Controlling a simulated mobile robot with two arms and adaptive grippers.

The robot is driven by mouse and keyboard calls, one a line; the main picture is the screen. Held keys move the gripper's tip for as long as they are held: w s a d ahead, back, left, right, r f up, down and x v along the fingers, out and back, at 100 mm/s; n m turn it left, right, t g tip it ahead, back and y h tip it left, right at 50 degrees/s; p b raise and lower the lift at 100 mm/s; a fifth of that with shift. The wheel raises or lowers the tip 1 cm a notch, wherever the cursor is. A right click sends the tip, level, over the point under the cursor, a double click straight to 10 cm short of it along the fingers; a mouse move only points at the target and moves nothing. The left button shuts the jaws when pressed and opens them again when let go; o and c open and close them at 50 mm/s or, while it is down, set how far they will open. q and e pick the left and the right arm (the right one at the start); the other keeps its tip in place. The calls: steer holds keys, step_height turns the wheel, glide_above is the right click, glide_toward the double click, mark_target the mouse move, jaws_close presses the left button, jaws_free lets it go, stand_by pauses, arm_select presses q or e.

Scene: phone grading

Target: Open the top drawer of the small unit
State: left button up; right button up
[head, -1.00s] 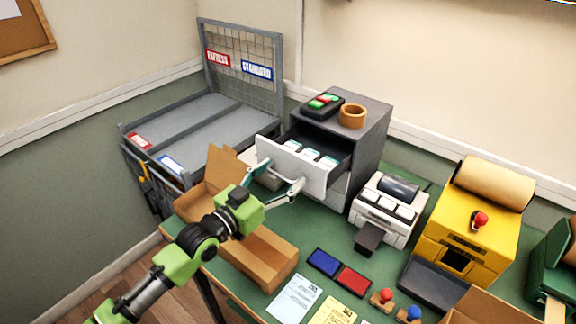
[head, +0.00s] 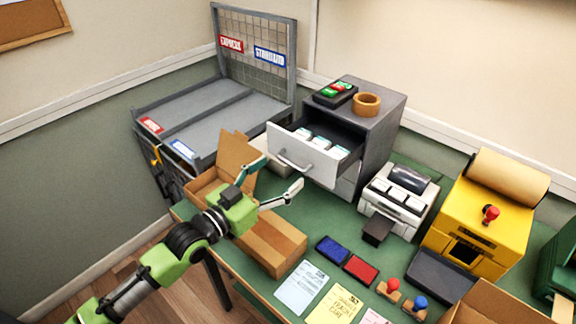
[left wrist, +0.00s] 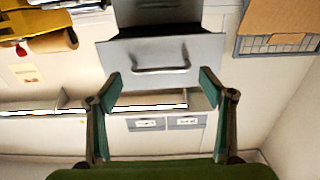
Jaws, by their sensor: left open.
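The small grey drawer unit (head: 378,125) stands on the green table. Its white-fronted top drawer (head: 303,157) is pulled out, and white packets show inside it. The drawer's bar handle (head: 293,163) is free. My left gripper (head: 279,178) is open and empty, in front of the drawer and apart from the handle. In the left wrist view the open fingers (left wrist: 160,98) frame the space before the drawer front (left wrist: 186,50) and its handle (left wrist: 160,70). My right gripper is not seen.
An open cardboard box (head: 275,238) lies under my left arm. A white printer (head: 398,197) and a yellow machine (head: 485,218) stand to the right of the unit. A tape roll (head: 367,104) sits on top of the unit. Ink pads (head: 346,260) and papers lie in front.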

arm_select(q)
steer(key=v, duration=0.7)
stand_by(0.3)
